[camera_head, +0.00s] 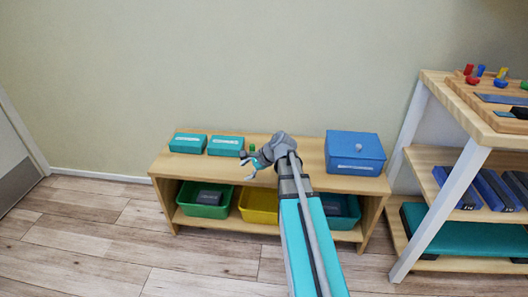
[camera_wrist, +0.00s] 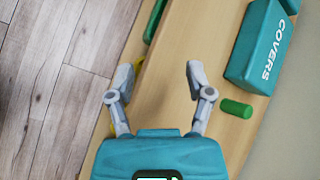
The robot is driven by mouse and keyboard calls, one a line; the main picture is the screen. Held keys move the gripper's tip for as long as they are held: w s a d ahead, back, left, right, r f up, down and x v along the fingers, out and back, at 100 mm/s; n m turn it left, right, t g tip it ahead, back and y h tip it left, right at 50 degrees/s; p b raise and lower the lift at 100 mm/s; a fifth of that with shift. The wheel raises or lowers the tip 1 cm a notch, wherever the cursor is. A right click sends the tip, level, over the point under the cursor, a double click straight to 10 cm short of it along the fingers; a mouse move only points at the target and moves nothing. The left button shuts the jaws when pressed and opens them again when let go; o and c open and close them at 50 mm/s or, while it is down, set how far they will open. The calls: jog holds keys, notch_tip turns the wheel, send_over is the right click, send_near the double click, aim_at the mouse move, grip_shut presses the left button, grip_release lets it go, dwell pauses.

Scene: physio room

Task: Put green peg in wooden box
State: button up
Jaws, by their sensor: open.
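The green peg (camera_head: 252,148) stands out as a small green piece on the low wooden bench, right of the teal boxes. In the wrist view the green peg (camera_wrist: 237,108) lies on its side on the bench, right of and outside my fingers. My gripper (camera_head: 248,166) is over the front part of the bench, at the peg's near side. In the wrist view my gripper (camera_wrist: 160,80) is open with nothing between its fingers. I cannot make out a clear wooden box; a wooden tray (camera_head: 459,84) with coloured pegs is on the right-hand table.
Two teal boxes (camera_head: 226,146) and a blue lidded box (camera_head: 355,152) stand on the bench (camera_head: 310,147). A teal box marked COVERS (camera_wrist: 262,45) is close beyond the peg. Green (camera_head: 205,211) and yellow bins are on the lower shelf. The right-hand table (camera_head: 450,92) stands taller.

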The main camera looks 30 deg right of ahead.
jog(key=s+a+r+n+g+h+p, duration=0.2)
jog(key=s+a+n+g+h+p, duration=0.3)
jog(key=s+a+n, duration=0.8)
jog(key=s+n+h+p, duration=0.1)
jog(key=n, duration=0.4)
jog(key=shift+r+g+h+p, duration=0.25)
jog(key=shift+g+h+p, duration=0.05)
jog(key=shift+p, duration=0.05)
jog(key=shift+a, duration=0.1)
jog(key=shift+c, duration=0.7)
